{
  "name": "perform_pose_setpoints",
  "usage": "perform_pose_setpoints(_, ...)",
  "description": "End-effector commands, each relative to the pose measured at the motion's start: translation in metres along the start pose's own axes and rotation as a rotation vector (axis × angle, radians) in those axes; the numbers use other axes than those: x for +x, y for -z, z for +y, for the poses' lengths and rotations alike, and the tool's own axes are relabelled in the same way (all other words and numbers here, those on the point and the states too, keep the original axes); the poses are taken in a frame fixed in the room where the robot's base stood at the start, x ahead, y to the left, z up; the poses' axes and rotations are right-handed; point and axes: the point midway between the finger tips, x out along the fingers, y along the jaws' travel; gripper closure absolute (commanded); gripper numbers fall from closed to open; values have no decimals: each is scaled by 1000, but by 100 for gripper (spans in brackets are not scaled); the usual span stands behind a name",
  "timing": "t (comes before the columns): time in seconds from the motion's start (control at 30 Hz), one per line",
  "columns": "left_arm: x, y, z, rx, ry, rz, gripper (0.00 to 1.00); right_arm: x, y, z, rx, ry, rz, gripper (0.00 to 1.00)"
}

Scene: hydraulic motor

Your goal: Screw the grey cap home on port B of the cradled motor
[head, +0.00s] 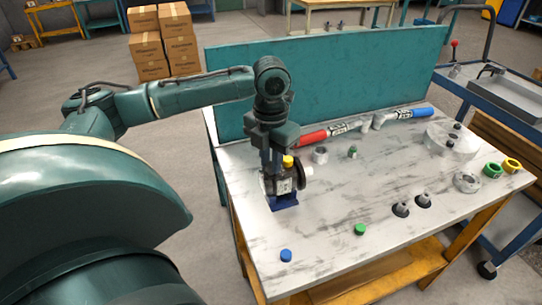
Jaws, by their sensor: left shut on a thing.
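The motor (284,184), dark with a pale label and a light flange on its right, sits in the blue cradle (285,202) near the left end of the workbench. A yellow cap (288,161) stands on its top. My left gripper (270,172) points down onto the motor's top, just left of the yellow cap. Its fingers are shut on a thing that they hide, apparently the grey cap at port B. I cannot see the threads or how the cap sits. My right gripper is out of view.
Behind the motor lie a grey ring (320,155), a small green-topped part (353,152) and red and blue cylinders. A blue cap (286,256) and a green cap (360,229) lie near the front edge. A teal panel (330,75) closes the back.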

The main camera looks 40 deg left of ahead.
Motion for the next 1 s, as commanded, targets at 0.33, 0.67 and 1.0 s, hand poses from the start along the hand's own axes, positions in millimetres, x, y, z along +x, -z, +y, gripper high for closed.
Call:
perform_pose_setpoints(0.33, -2, 3, -1, 90, 0, 13, 100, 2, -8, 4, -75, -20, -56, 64)
perform_pose_setpoints(0.67, -1, 4, -1, 430, 2, 16, 100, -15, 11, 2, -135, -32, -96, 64)
perform_pose_setpoints(1.0, 6, 3, -1, 505, 1, 13, 100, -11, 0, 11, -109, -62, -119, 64)
